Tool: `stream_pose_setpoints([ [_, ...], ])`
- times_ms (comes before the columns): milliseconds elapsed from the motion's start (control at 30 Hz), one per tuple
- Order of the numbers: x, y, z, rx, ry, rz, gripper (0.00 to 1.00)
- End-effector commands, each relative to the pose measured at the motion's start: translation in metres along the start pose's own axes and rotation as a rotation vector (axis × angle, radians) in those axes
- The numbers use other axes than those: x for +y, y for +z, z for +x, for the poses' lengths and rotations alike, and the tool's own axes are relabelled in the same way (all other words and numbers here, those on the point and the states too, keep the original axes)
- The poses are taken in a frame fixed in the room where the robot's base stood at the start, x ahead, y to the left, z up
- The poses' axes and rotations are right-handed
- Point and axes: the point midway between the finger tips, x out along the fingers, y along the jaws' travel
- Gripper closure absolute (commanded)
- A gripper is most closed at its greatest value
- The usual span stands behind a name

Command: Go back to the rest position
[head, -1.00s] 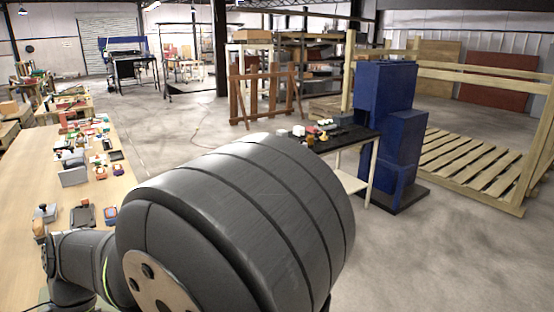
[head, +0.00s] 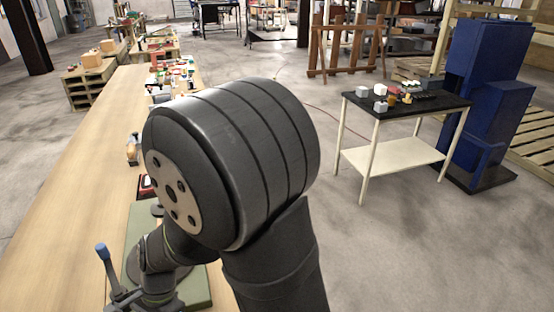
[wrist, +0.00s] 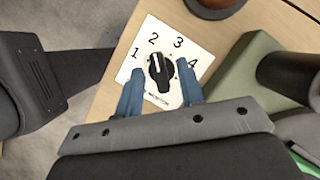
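My gripper (wrist: 161,73) is open, with its two blue fingers spread apart and nothing held between them. In the wrist view a black rotary knob (wrist: 161,75) sits on a white plate (wrist: 145,48) numbered 1 to 4. The knob lies between the fingertips in the picture; I cannot tell how far the fingers are above it. Its white mark points roughly toward the 2. My large dark arm link hides much of the table in the head view.
The long wooden table (head: 75,190) runs along the left, with several small items at its far end. A green plate (head: 138,225) lies beneath my arm. A black-topped side table (head: 400,104) with small objects stands right, beside blue boxes (head: 485,95).

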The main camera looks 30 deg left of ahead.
Motion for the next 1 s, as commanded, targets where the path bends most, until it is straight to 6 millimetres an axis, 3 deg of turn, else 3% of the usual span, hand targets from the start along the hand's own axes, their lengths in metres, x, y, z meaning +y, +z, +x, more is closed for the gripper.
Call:
stream_pose_setpoints([
  [467, 0.000, 0.000, -0.005, 0.000, -0.002, 0.000, 0.65],
  [667, -0.001, 0.000, -0.034, 0.000, -0.005, 0.000, 0.65],
  [1000, -0.001, -0.001, -0.102, 0.002, -0.005, 0.000, 0.65],
])
